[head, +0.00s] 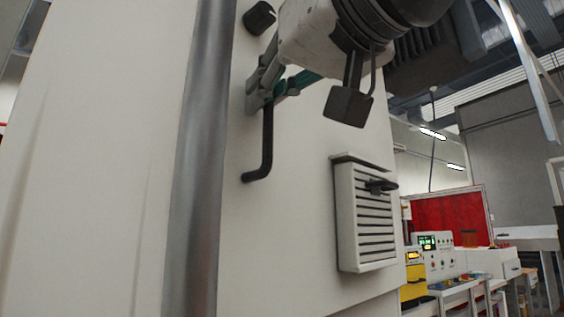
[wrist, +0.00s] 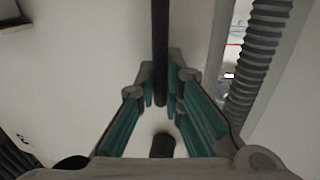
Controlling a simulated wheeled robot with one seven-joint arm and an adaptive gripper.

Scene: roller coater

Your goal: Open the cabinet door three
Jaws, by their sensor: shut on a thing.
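The cabinet door (head: 285,225) is a pale flat panel that fills the middle of the head view. A black bar handle (head: 267,150) stands upright on it, its lower end bent in to the panel. My gripper (head: 264,95) is at the handle's upper part and shut on it; the fingers hide that part. In the wrist view the black handle (wrist: 160,45) runs down between the teal-padded fingers of my gripper (wrist: 162,95). No number shows on the door, so I cannot tell which door it is.
A black knob (head: 259,18) sits above the handle. A louvred vent box (head: 362,215) juts from the panel to the right. A rounded metal column (head: 196,170) runs along the left. A workbench with yellow equipment (head: 413,275) stands farther right.

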